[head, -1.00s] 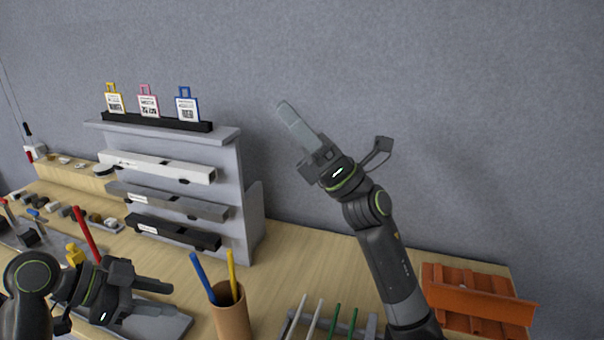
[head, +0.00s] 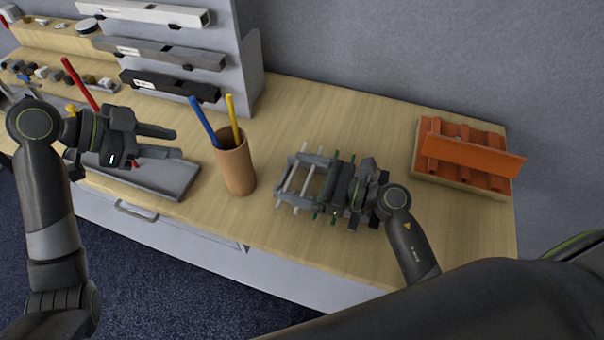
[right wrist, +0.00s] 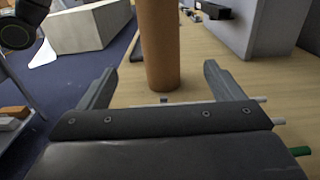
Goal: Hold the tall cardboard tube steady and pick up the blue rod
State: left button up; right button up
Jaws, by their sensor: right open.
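The tall brown cardboard tube (head: 236,168) stands upright on the table, with the blue rod (head: 203,120) and a yellow rod (head: 232,118) leaning in it and sticking out of its top. My left gripper (head: 172,143) is open and empty, to the left of the tube and apart from it. My right gripper (head: 288,180) is low over the table on the tube's right, open and pointing at it. In the right wrist view the tube (right wrist: 160,45) stands beyond and between the open fingers (right wrist: 160,88), not touched; its top is out of that view.
A rack with white and green rods (head: 333,160) lies beneath my right gripper. An orange ridged piece (head: 470,155) on a wooden box is at the right. A grey tray (head: 165,180) and red rod (head: 80,84) are at the left. A grey shelf unit (head: 246,60) stands behind.

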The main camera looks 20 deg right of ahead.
aim_at(228, 157)
jog(key=x, duration=1.7)
jog(key=shift+a, duration=0.1)
jog(key=c, duration=1)
